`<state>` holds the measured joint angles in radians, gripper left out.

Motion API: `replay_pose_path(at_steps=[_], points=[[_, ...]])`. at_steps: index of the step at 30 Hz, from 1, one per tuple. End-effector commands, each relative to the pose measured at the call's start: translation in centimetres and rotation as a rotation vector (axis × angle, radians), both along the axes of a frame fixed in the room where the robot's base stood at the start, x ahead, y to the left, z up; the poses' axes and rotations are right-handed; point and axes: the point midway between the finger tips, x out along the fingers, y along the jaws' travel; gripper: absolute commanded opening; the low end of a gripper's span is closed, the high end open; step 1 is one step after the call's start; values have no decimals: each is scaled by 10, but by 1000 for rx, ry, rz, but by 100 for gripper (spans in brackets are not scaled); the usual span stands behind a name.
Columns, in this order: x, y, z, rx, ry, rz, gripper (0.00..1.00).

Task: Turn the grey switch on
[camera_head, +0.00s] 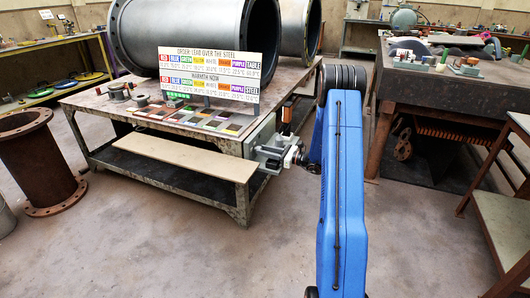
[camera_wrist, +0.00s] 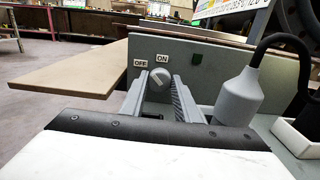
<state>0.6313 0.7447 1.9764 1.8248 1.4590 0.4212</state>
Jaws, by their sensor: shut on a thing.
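The grey switch (camera_wrist: 159,79) is a round knob on a grey panel (camera_wrist: 220,62) in the wrist view. A white OFF label (camera_wrist: 140,63) sits to its upper left, and a white ON label (camera_wrist: 162,57) sits above it. A pale mark shows on the knob, but I cannot tell exactly where it points. My gripper (camera_wrist: 158,94) has one finger on each side of the knob and is shut on it. In the head view my gripper (camera_head: 280,157) is at the right end of the workbench (camera_head: 110,98); the switch is hidden there.
A dark green square (camera_wrist: 196,57) is on the panel right of the switch. A grey plug with a black cable (camera_wrist: 240,98) stands close to the right finger. A tan board (camera_wrist: 75,68) juts out to the left. Large steel pipes (camera_head: 195,30) lie on the workbench behind a sign (camera_head: 210,75).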

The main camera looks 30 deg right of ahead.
Motion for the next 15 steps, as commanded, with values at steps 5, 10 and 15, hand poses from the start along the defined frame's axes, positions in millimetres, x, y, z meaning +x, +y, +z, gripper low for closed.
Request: replay_pose_path(at_steps=[5,10,15], points=[[0,0,0,50,39,0,6],[0,-1,0,139,108,0,6],[0,-1,0,253,197,0,6]])
